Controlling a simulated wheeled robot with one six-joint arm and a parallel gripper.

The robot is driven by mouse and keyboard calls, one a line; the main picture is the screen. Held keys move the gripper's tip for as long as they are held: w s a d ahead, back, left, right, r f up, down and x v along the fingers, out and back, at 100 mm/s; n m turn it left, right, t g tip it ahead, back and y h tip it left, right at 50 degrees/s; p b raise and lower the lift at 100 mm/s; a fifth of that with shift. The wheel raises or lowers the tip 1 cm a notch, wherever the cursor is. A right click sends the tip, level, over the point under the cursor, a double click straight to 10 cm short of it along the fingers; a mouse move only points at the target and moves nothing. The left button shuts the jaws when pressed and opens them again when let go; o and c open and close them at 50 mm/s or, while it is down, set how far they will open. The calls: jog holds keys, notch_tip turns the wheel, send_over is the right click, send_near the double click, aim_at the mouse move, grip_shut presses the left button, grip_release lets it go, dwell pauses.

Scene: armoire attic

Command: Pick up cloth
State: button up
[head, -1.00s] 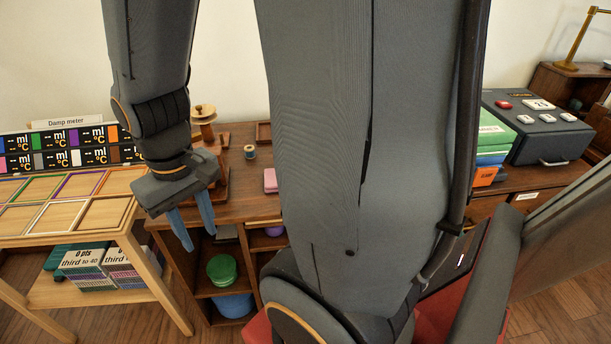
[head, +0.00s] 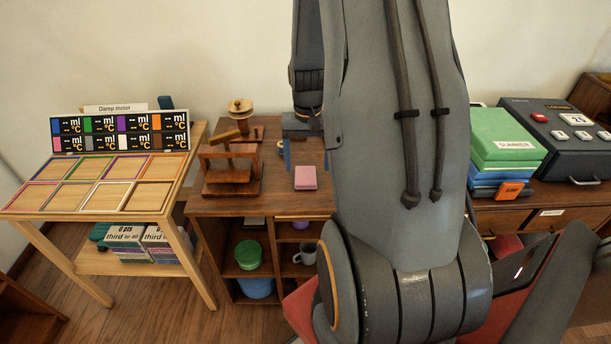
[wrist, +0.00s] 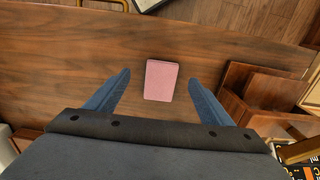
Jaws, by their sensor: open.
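The cloth looks like a small folded pink rectangle (head: 305,177) lying flat on the wooden cabinet top (head: 262,205), near its front edge. In the wrist view the pink cloth (wrist: 161,80) lies between and just beyond my two blue fingertips, touching neither as far as I can see. My gripper (wrist: 160,80) is open and empty, above the cabinet top. In the head view my gripper (head: 300,150) is partly hidden behind my arm, with a blue finger showing just behind the cloth.
A wooden press-like stand (head: 230,175) is left of the cloth. A table with coloured frames (head: 100,185) stands further left. Shelves below hold a green tub (head: 248,254) and a grey mug (head: 306,253). Green and blue boxes (head: 505,140) and a dark case (head: 565,135) are at right.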

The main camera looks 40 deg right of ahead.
aim_at(306, 182)
jog(key=shift+w+a+f+p, duration=0.15)
jog(key=shift+f+p, duration=0.3)
jog(key=shift+f, duration=1.25)
jog(key=shift+w+f+p, duration=0.1)
jog(key=shift+f+p, duration=0.3)
jog(key=shift+f, duration=1.3)
jog(key=shift+c, duration=0.4)
jog(key=c, duration=1.1)
jog(key=shift+c, duration=0.2)
jog(key=shift+r, duration=0.15)
